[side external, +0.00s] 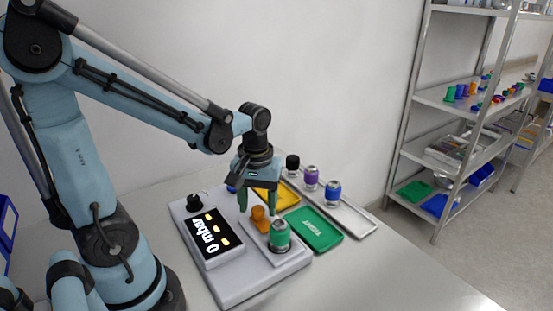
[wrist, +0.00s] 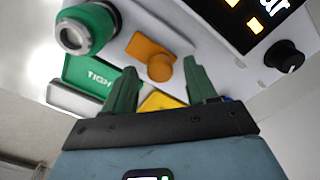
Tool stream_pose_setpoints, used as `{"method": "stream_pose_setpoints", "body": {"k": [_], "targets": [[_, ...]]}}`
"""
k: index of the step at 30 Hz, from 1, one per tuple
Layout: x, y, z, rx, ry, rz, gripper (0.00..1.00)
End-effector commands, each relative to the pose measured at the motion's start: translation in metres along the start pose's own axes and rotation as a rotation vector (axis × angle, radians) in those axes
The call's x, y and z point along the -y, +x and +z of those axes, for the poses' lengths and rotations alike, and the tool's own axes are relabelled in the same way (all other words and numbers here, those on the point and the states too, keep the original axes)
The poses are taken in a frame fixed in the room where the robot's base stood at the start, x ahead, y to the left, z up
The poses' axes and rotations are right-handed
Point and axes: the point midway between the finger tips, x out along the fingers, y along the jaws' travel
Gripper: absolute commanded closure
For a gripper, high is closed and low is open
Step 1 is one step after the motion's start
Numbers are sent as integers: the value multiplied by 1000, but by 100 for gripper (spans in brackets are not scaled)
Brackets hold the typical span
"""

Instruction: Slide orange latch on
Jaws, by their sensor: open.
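The orange latch (wrist: 150,54) is a flat bar with a round knob (wrist: 160,68), on the white base unit. In the side external view the orange latch (side external: 261,215) stands beside a green-capped metal fitting (side external: 279,235). My gripper (wrist: 165,82) is open, with green fingers. In the wrist view the knob appears between the two fingers, towards their tips; I cannot tell whether they touch it. In the side external view my gripper (side external: 256,208) points down just above and behind the latch.
The base unit has a display (side external: 209,237) reading 0 mbar and a black knob (side external: 194,202). A green tray (side external: 314,229) and a yellow tray (side external: 268,197) lie behind. A grey tray (side external: 358,225) holds several capped fittings. The front right of the table is clear.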

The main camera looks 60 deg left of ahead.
Motion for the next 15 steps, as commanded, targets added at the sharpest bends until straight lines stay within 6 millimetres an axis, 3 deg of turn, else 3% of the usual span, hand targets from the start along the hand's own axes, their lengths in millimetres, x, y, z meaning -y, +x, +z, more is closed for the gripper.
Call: {"method": "stream_pose_setpoints", "body": {"k": [11,15], "targets": [[0,4,0,0,0,0,43],[0,4,0,0,0,0,62]]}}
